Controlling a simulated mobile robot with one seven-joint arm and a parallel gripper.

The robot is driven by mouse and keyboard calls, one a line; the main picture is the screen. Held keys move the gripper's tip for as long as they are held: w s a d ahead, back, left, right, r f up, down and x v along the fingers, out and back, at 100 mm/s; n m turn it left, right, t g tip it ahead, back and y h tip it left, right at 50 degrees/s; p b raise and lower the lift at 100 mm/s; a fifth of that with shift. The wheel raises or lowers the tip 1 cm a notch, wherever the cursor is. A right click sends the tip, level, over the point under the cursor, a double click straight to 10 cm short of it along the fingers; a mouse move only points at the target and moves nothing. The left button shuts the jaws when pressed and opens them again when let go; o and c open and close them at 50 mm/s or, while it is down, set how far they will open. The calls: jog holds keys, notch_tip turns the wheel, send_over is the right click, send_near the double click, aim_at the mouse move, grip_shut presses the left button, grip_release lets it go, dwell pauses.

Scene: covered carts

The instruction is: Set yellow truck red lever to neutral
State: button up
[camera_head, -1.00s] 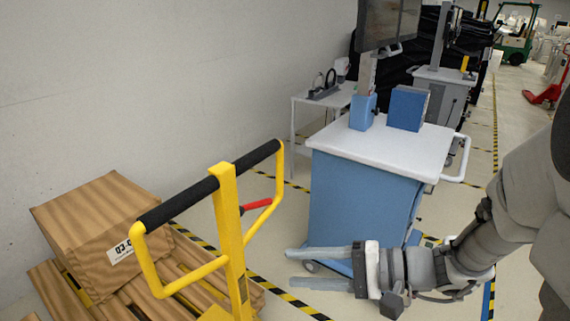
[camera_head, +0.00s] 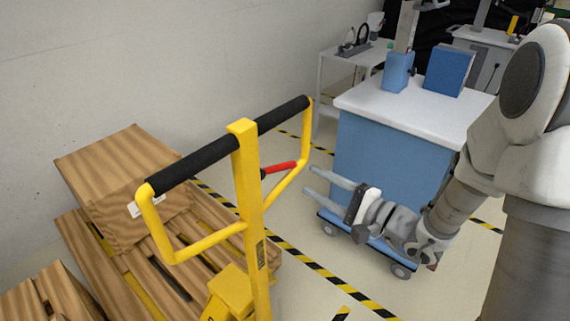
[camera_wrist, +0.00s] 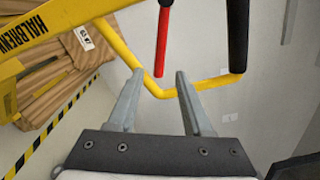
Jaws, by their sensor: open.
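The yellow truck's handle (camera_head: 248,190) stands upright at the centre of the head view, with a black grip bar across its top. The red lever (camera_head: 279,168) sticks out to the right from the post, below the grip bar. My gripper (camera_head: 312,181) is open and empty to the right of the handle, its fingers pointing left, a little lower than the lever in the picture. In the wrist view, the red lever (camera_wrist: 163,45) hangs in front of and between the lines of my open fingers (camera_wrist: 153,88), apart from them. The yellow handle bar (camera_wrist: 195,86) passes near the fingertips.
A blue cart with a white top (camera_head: 400,105) stands behind my gripper. A white side table (camera_head: 345,52) is farther back. Striped floor tape runs between truck and cart.

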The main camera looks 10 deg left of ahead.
aim_at(288, 168)
jog(key=x, duration=0.9)
jog(key=shift+p, duration=0.35)
grip_shut()
dwell(0.9)
